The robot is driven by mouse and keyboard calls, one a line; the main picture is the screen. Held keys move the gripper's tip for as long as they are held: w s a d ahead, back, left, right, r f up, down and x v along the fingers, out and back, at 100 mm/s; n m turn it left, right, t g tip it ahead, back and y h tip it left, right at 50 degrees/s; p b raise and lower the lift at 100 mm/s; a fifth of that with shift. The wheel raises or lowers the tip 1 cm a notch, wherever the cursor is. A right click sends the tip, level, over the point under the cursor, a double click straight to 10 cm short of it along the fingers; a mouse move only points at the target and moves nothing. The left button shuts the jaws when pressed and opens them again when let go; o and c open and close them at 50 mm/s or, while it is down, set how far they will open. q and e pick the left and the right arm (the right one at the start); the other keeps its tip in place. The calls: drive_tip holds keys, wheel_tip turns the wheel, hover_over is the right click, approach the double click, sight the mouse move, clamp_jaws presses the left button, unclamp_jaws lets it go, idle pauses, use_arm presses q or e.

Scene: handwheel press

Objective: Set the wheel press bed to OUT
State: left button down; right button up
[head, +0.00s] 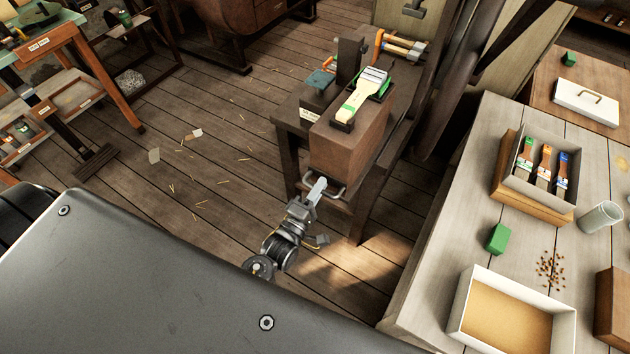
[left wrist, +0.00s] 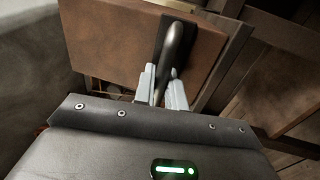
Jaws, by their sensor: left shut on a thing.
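The press bed (head: 345,152) is a brown box-like block standing on a dark wooden stand. It protrudes toward me from the stand. A metal bar handle (head: 335,192) is on its near face, low down. My left gripper (head: 318,190) is shut on this handle. In the left wrist view the gripper fingers (left wrist: 164,88) are on either side of the curved grey handle (left wrist: 177,43), in front of the brown face (left wrist: 110,40). An OUT mark cannot be made out. My right gripper is not in view.
The bench (head: 440,270) at right holds a tray of brushes (head: 515,180), a green block (head: 498,239), a glass (head: 601,217) and a sand-coloured tray (head: 460,325). The floor left of the stand is clear apart from scraps.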

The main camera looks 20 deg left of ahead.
use_arm(q)
drive_tip(key=shift+s+f, duration=0.15)
drive_tip(key=shift+f, duration=0.05)
drive_tip(key=c, duration=1.8)
unclamp_jaws()
drive_tip(key=o, duration=0.3)
drive_tip(key=shift+s+r, duration=0.2)
drive_tip(key=shift+w, duration=0.1)
drive_tip(key=shift+f, duration=0.1)
drive_tip(key=b+v, duration=0.3)
drive_tip(key=v, duration=0.8)
